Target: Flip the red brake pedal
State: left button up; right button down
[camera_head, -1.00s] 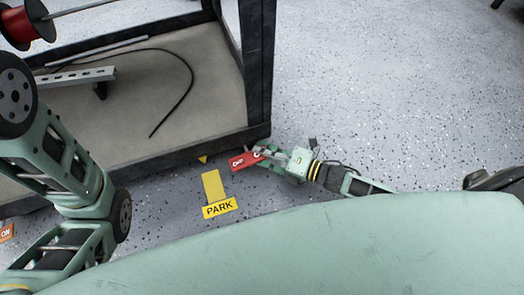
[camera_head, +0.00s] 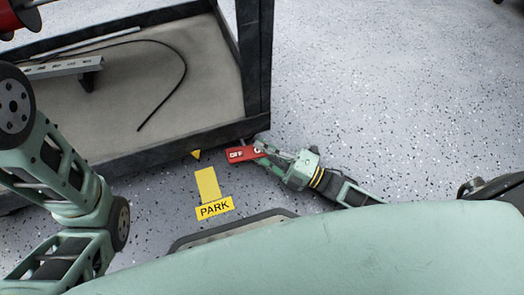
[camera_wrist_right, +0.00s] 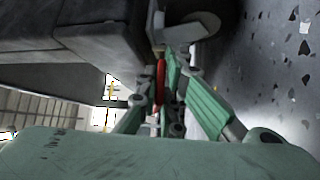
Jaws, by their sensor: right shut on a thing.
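The red brake pedal (camera_head: 239,154) is a small flat plate with a white "OFF" label. It sits low at the near right corner of the cart (camera_head: 262,75). My right gripper (camera_head: 264,149) reaches it from the right and is shut on its right end. In the right wrist view the pedal (camera_wrist_right: 161,72) shows as a narrow red strip edge-on between the fingers. Its far end is hidden there. My left arm comes in at the left of the head view, but its gripper is out of view.
The cart's lower shelf (camera_head: 200,100) holds a black cable (camera_head: 186,66) and a slotted metal rail (camera_head: 55,68). A yellow PARK marking (camera_head: 214,208) lies on the floor in front. A caster wheel (camera_wrist_right: 196,25) is close to the right fingers. Speckled floor is clear at right.

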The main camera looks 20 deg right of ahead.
jog(key=c, duration=1.9)
grip_release()
jog(key=v, duration=0.7)
jog(key=shift+s+d, duration=0.15)
jog(key=shift+d, duration=0.05)
